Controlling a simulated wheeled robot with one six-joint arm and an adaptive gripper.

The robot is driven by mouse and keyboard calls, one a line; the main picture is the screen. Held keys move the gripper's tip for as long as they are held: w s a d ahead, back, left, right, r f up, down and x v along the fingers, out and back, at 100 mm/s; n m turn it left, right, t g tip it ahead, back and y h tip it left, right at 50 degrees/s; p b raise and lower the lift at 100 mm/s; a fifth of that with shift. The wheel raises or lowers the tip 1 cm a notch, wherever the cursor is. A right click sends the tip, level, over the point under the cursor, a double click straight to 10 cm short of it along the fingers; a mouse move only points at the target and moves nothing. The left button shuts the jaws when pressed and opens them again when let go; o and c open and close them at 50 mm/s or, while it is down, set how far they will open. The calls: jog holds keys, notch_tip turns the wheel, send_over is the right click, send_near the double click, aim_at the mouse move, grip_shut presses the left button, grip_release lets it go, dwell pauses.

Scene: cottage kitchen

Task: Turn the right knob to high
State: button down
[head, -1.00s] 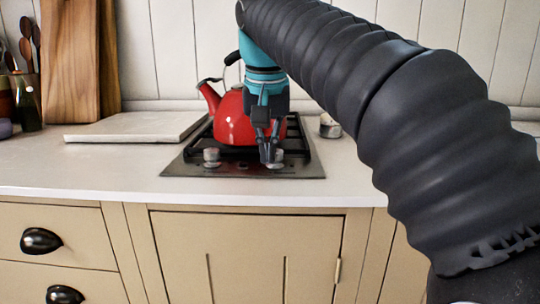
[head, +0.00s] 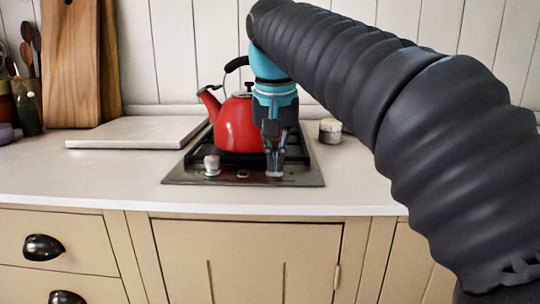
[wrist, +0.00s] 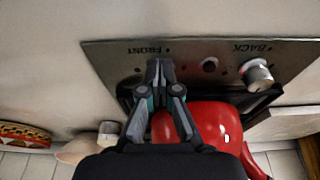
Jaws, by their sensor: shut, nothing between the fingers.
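The hob (head: 305,179) is a dark metal plate with two knobs along its front strip. The left knob (head: 212,165) stands clear and also shows at the right of the wrist view (wrist: 257,72), near the upside-down word BACK. My gripper (head: 274,168) points down at the right knob (head: 275,174), with its fingers together. Only a little of that knob's lower edge shows; its pointer is hidden. In the wrist view my gripper (wrist: 158,65) covers the right knob, near the upside-down word FRONT. I cannot tell whether the fingertips touch it.
A red kettle (head: 235,126) stands on the hob close behind and left of my gripper. A small jar (head: 330,131) is to the right. A pale board (head: 135,131) lies on the worktop at left. The worktop's front edge (head: 100,199) is clear.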

jog(key=shift+w+d, duration=0.1)
jog(key=shift+d, duration=0.45)
dwell(0.4)
jog(key=shift+s+d, duration=0.15)
jog(key=shift+s, duration=0.25)
jog(key=shift+w+v, duration=0.2)
jog(key=shift+v, duration=0.6)
jog(key=shift+w+v, duration=0.2)
jog(key=shift+v, duration=0.65)
jog(key=shift+w+v, duration=0.2)
jog(key=shift+v, duration=0.6)
jog(key=shift+r, duration=0.6)
